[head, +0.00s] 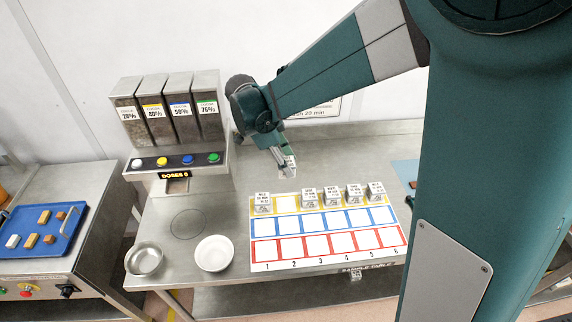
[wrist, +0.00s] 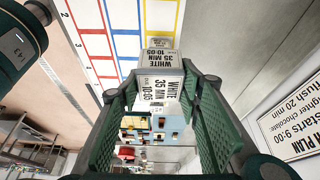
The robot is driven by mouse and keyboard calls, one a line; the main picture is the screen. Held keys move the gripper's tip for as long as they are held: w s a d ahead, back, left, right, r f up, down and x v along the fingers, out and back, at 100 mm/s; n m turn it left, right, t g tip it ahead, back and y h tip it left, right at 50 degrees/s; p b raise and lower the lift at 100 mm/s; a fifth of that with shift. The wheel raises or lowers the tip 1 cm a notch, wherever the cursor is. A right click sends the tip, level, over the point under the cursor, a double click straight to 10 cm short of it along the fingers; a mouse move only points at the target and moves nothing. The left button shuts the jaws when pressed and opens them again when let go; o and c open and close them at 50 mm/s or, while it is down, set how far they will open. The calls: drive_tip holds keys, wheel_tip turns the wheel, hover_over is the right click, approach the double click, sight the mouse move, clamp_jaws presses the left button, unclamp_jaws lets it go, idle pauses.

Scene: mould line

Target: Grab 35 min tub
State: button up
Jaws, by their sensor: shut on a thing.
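The 35 min tub (wrist: 157,88) is a small pale tub whose label reads WHITE, 35 MIN, 10:05 in the wrist view. My gripper (wrist: 160,80) is shut on it, with one green finger pad on each side. In the head view my gripper (head: 283,158) holds the tub (head: 289,169) in the air, above and behind the sample board (head: 287,264). Below it, the second square of the board's yellow row is empty.
Several labelled tubs (head: 262,203) (head: 331,196) stand on the yellow row's other squares. The blue and red rows are bare. A white bowl (head: 214,254), a metal bowl (head: 145,259) and a dispenser (head: 170,120) are at left. A blue tray (head: 62,246) lies farther left.

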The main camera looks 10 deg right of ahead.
drive_tip(key=shift+r, duration=0.15)
idle(0.3)
drive_tip(key=shift+r+p, duration=1.55)
drive_tip(key=shift+r, duration=1.8)
